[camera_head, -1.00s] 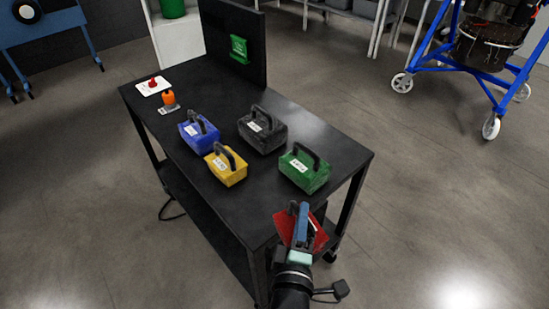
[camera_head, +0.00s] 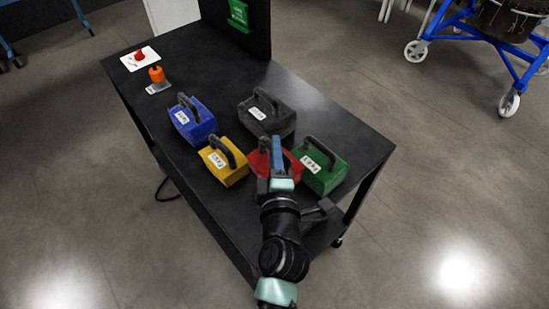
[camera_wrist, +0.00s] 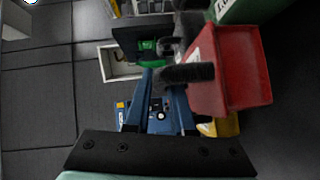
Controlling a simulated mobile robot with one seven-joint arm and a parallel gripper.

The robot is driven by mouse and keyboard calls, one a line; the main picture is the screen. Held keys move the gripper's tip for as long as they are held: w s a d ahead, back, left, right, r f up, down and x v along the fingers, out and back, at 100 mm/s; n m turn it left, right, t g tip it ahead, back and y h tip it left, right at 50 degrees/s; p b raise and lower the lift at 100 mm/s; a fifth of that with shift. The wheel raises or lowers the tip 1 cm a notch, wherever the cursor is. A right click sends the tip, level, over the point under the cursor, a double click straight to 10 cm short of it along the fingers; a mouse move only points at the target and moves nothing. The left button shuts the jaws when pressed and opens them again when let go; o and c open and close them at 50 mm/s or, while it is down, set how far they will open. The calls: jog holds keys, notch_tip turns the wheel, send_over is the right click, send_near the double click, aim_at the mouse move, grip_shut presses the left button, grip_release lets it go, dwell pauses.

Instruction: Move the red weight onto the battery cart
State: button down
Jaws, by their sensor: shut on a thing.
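The red weight (camera_head: 259,163) is at my gripper (camera_head: 277,152), over the near part of the black cart (camera_head: 333,110), between the yellow and green weights. My gripper is shut on its dark handle and partly hides it. In the wrist view the red weight (camera_wrist: 232,70) hangs at the right, and its black handle (camera_wrist: 188,73) is at the blue fingers of my gripper (camera_wrist: 158,85). I cannot tell whether its underside touches the cart top, or whether it touches the green weight.
On the cart stand a yellow weight (camera_head: 225,168), green weight (camera_head: 320,168), blue weight (camera_head: 192,120) and black weight (camera_head: 267,117). An orange knob (camera_head: 157,75) and red button (camera_head: 139,56) are at the far left. A dark panel (camera_head: 262,35) rises at the back. The cart's right side is bare.

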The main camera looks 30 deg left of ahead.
jog(key=shift+f+b, duration=0.65)
jog(key=shift+f, duration=1.5)
jog(key=shift+f, duration=0.1)
jog(key=c, duration=1.2)
grip_release()
jog(key=shift+f, duration=0.15)
jog(key=o, duration=0.4)
jog(key=shift+o, duration=0.2)
jog(key=shift+s+r, duration=0.1)
jog(key=shift+r, duration=0.1)
jog(key=b+v, duration=0.2)
jog(key=v, duration=0.3)
jog(key=b+v, duration=0.2)
jog(key=v, duration=0.3)
jog(key=shift+s+d+f, duration=0.2)
jog(key=shift+s+d, duration=0.05)
jog(key=shift+s, duration=0.05)
jog(key=shift+s+d+r, duration=0.2)
jog(key=shift+s+d, duration=0.1)
jog(key=shift+s, duration=0.15)
